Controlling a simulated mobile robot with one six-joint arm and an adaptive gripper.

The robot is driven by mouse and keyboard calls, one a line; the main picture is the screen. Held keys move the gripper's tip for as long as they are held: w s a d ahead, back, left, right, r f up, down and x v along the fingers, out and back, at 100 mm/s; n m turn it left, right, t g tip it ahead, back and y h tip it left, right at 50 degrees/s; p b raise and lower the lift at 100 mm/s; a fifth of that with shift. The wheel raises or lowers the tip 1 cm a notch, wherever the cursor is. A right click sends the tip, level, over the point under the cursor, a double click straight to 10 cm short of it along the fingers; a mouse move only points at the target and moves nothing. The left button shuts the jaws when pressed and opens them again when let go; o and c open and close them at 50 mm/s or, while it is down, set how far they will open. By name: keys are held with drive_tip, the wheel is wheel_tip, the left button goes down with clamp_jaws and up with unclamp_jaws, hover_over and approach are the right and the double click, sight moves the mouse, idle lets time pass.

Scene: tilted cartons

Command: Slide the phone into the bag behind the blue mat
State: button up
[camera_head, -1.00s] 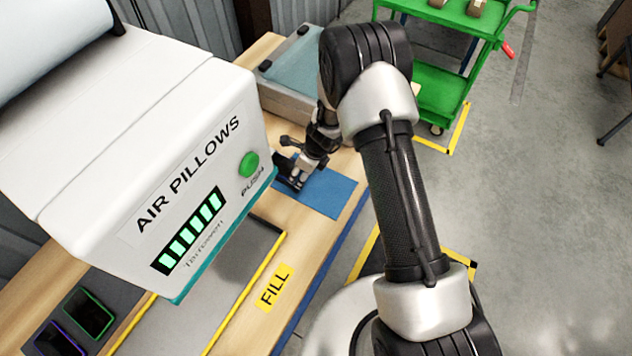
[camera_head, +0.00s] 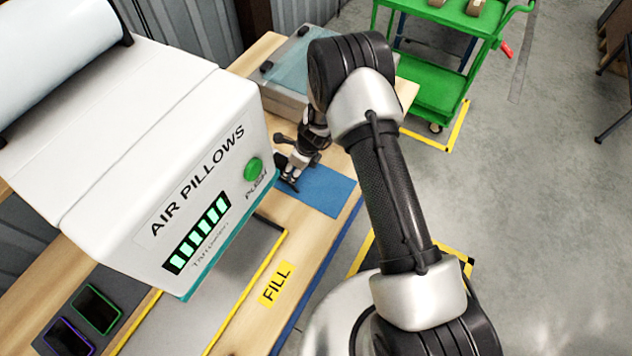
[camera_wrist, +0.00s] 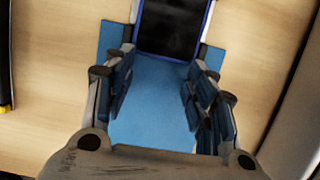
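The phone (camera_wrist: 172,28), dark-faced with a blue-violet rim, shows at the top of the wrist view. Its near end fits between my fingertips, with a finger at each side edge, and it looks held there. My gripper (camera_head: 286,184) is low over the left end of the blue mat (camera_head: 328,192), beside the air-pillow machine. The mat also shows between the fingers in the wrist view (camera_wrist: 150,105). Pale strips flank the phone; I cannot tell whether they are finger parts or the bag. I cannot make out the bag otherwise.
The white air-pillow machine (camera_head: 120,130) stands close left of my gripper and hides part of the bench. A grey case (camera_head: 285,95) lies behind the mat. Two other phones, green-rimmed (camera_head: 97,308) and purple-rimmed (camera_head: 68,338), lie at the lower left. A green cart (camera_head: 435,90) stands behind.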

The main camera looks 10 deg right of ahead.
drive_tip(key=shift+s+d+f+b, duration=0.15)
drive_tip(key=shift+s+d+b, duration=0.2)
drive_tip(key=shift+d, duration=0.1)
wheel_tip(320, 180, up, 8)
drive_tip(key=p, duration=0.7)
